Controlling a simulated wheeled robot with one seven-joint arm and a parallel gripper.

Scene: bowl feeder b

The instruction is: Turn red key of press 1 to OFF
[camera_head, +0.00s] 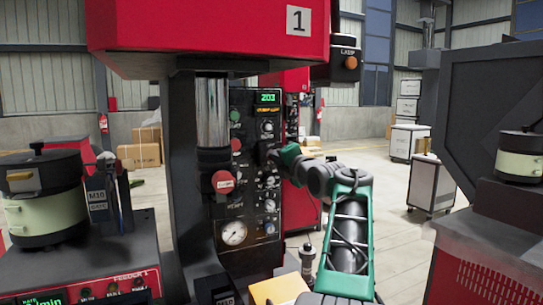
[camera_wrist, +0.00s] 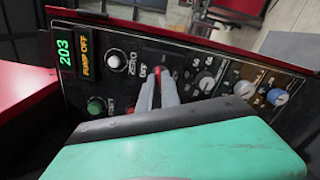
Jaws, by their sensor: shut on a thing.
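Press 1, with a red head (camera_head: 210,25) marked "1", carries a black control panel (camera_head: 240,127) facing right of its column. My gripper (camera_head: 272,153) reaches the panel from the right at mid height. In the wrist view my gripper (camera_wrist: 161,84) has its two grey fingers close together on the red key (camera_wrist: 159,73). A little red shows between the fingertips; the rest of the key is covered. White lettering is beside it, partly hidden, so I cannot read the key's position for certain. In the head view the key is hidden behind my gripper.
The panel has a green display (camera_wrist: 66,47) reading 203, an amber "PUMP OFF" label (camera_wrist: 88,57), a zero knob (camera_wrist: 116,60), a green button (camera_wrist: 95,105) and several other knobs. A red mushroom button (camera_head: 223,182) and a gauge (camera_head: 233,232) sit lower. Feeder 1 (camera_head: 100,285) stands left.

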